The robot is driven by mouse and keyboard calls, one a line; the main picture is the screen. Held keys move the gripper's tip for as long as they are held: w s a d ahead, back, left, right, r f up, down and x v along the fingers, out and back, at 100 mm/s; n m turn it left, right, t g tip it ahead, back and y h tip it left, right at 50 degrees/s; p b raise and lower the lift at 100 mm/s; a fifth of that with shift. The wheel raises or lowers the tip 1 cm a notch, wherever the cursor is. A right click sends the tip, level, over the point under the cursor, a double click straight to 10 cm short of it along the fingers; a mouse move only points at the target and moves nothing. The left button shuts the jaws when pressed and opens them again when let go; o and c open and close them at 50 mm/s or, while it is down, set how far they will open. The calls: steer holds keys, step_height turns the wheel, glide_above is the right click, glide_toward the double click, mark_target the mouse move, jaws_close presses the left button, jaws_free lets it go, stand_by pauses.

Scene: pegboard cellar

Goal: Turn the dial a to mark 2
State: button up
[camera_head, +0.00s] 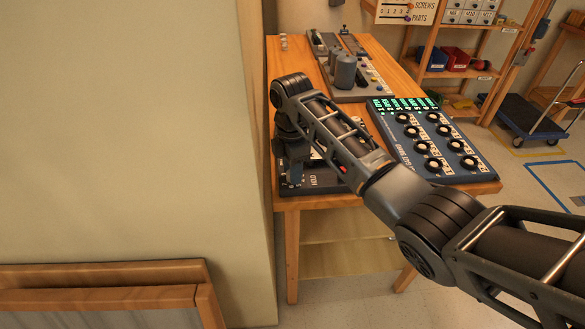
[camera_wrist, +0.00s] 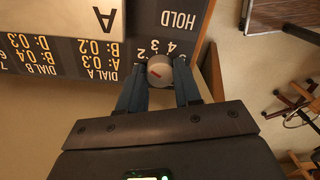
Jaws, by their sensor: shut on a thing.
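Which numeral the red mark points to, I cannot tell. In the head view, the dark panel (camera_head: 312,187) lies at the near left of the table, and my gripper (camera_head: 296,172) is over it. My arm hides most of the panel and the knob there.
A blue box with several black knobs and a green display (camera_head: 425,140) stands right of my arm on the wooden table (camera_head: 345,201). Grey equipment (camera_head: 345,72) stands farther back. A wall is close on the left. A shelf and a trolley (camera_head: 525,118) stand at the right.

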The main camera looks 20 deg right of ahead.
stand_by(0.3)
steer(key=o, duration=1)
steer(key=shift+o, duration=0.2)
steer(key=shift+r+b, duration=0.6)
steer(key=shift+r, duration=3.3)
